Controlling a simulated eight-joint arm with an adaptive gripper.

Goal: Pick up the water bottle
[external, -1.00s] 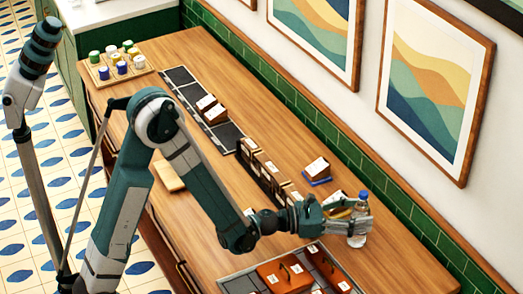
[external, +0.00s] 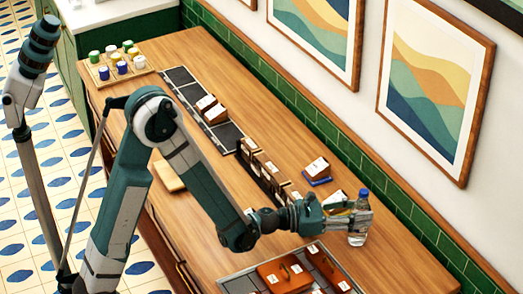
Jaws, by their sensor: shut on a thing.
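The water bottle (external: 358,237) is clear with a blue cap. It stands upright on the right part of the wooden counter, near the green tile wall. My gripper (external: 360,213) is at the upper part of the bottle, just below the cap, and is shut on it. The fingers cover part of the bottle's neck and shoulder. I cannot tell whether the bottle's base touches the counter.
Brown boxes (external: 284,274) with white labels sit on a grey mat in front of the bottle. A row of dark holders (external: 262,172) lies left of my gripper. A small box on a blue base (external: 317,171) stands behind.

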